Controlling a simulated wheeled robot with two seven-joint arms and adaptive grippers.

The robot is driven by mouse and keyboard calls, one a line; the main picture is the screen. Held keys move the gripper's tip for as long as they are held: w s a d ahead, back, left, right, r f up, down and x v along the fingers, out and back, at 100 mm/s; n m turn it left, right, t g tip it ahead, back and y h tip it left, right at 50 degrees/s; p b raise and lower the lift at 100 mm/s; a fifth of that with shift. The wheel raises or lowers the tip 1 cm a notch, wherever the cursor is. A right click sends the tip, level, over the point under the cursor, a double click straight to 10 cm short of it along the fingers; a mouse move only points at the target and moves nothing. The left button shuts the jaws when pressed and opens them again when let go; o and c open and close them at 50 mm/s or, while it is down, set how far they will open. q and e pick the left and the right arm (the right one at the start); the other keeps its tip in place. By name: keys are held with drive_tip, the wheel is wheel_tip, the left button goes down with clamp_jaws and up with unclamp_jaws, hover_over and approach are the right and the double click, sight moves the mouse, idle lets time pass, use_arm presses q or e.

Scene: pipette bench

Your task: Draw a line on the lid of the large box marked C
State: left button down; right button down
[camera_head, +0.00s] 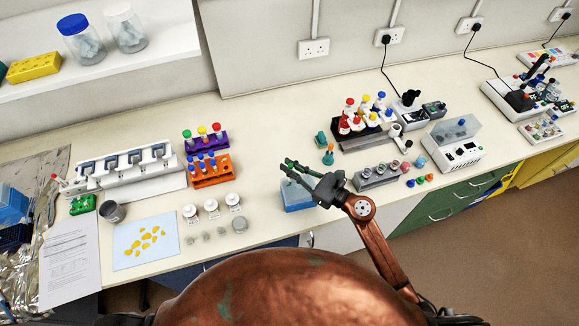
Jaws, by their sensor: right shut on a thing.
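My right gripper (300,173) reaches in from the lower right, above and just behind a blue box (297,197) on the bench. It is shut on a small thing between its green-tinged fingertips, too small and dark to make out. To its left stand three white round lidded containers, at left (190,212), middle (211,207) and right (234,200), with dark marks on their tops. The letters are too small to read, so I cannot tell which box is marked C. My left gripper is not in view.
Clear round dishes (240,225) stand in front of the white containers. A light blue sheet with yellow pieces (120,250) lies to the left. An orange tube rack (212,176) stands behind the containers. A grey block with vials (376,178) stands right of my gripper.

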drive_tip(key=shift+r, duration=0.2)
idle(0.4)
drive_tip(key=shift+r+p, duration=2.05)
drive_tip(key=shift+r, duration=0.4)
drive_tip(key=shift+f, duration=0.1)
